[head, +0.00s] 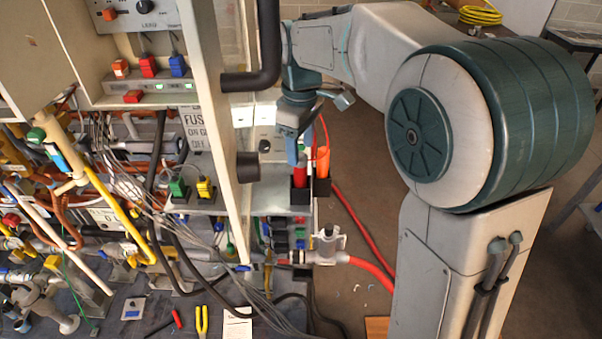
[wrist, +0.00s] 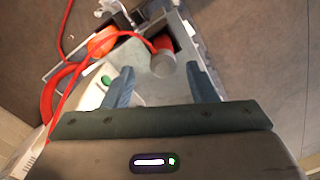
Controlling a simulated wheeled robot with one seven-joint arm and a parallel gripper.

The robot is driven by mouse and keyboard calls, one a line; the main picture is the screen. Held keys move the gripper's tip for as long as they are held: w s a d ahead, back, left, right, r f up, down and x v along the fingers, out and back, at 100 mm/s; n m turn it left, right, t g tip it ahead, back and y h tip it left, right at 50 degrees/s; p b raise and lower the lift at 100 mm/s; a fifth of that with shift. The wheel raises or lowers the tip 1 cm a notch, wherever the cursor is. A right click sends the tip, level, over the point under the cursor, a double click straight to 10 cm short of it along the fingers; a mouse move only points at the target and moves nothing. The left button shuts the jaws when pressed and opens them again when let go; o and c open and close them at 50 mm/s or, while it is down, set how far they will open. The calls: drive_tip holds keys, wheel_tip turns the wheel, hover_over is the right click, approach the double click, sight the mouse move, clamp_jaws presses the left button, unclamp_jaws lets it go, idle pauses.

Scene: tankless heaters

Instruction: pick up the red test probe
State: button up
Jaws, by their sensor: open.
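The red test probe (head: 300,175) stands upright in a dark holder on the right side of the panel, just below my gripper (head: 293,150). In the wrist view the probe (wrist: 162,48) shows a red body and a grey round end, seated in a square slot. My gripper (wrist: 158,76) is open, with one finger on each side of the probe's line, and no contact is visible. In the head view my fingers partly cover the probe's upper part.
An orange probe (head: 322,161) stands beside the red one, and also shows in the wrist view (wrist: 102,41). A red cable (wrist: 62,88) loops at the left there. The white panel post (head: 222,130) and black pipes (head: 252,80) stand close left of my gripper. Floor lies open to the right.

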sight(300, 170)
drive_tip(key=shift+s+f+p, duration=0.15)
drive_tip(key=shift+f+p, duration=0.5)
drive_tip(key=shift+f, duration=2.9)
drive_tip(key=c, duration=1.1)
